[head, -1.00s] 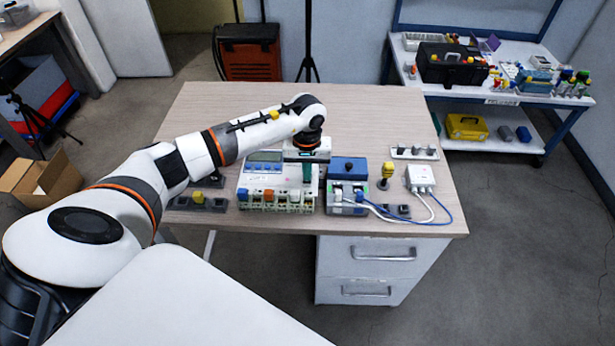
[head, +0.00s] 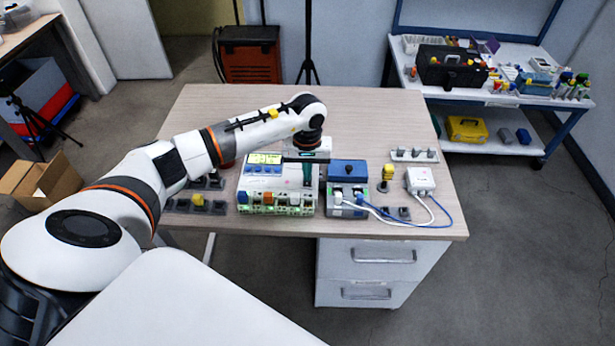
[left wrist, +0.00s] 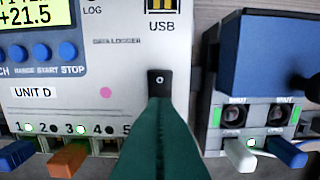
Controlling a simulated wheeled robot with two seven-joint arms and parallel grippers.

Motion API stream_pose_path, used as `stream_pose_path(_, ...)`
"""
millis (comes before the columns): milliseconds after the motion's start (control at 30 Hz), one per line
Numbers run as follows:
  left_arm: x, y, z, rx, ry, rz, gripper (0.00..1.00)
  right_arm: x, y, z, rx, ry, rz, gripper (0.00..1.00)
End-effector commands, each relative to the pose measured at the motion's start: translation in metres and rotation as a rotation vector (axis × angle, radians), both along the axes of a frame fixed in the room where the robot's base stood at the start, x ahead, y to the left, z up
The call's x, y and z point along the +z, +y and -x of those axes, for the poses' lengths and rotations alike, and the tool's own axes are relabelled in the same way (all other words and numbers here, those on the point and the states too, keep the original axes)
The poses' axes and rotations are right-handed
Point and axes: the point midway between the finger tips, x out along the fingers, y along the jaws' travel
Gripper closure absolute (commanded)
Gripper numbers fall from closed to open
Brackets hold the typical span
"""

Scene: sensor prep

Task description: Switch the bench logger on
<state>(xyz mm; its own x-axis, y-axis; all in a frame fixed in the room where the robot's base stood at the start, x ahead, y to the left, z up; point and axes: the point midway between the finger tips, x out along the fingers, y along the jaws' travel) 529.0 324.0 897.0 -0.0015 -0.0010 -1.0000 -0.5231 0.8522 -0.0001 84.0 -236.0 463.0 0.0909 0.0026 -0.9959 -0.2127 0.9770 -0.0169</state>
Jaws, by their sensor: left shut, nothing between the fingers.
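The bench logger (head: 254,184) is a white box on the table, marked DATA LOGGER and UNIT D in the left wrist view (left wrist: 35,108). Its display (left wrist: 33,22) is lit yellow and reads about +21.5; it also glows in the head view (head: 265,158). A small black switch (left wrist: 158,78) sits below the USB sockets (left wrist: 161,6). My left gripper (head: 308,174) is shut and empty. Its green fingertips (left wrist: 160,104) are at the switch's lower part and hide some of it; contact is hard to tell. My right gripper is not in view.
Blue (left wrist: 15,153) and orange (left wrist: 68,158) plugs are in the logger's front row, with green lights above. A blue-topped unit (head: 347,168) with cables stands close right. A white box (head: 420,179) and yellow-topped part (head: 388,171) are farther right. The table's back is clear.

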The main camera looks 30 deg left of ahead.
Motion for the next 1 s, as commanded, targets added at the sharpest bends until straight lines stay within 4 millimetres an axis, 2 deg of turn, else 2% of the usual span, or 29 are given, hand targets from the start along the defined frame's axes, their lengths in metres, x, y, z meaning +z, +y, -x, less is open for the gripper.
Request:
stream_pose_path(100, 0.013, 0.000, 0.000, 0.000, -0.001, -0.002, 1.00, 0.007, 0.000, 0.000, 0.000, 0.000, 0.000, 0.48)
stream_pose_path(600, 0.051, 0.000, 0.000, -0.001, -0.001, -0.001, 1.00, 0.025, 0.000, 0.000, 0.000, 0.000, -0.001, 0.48)
stream_pose_path(1000, 0.052, 0.000, 0.000, 0.000, -0.001, -0.001, 1.00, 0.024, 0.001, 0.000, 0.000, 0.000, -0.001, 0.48)
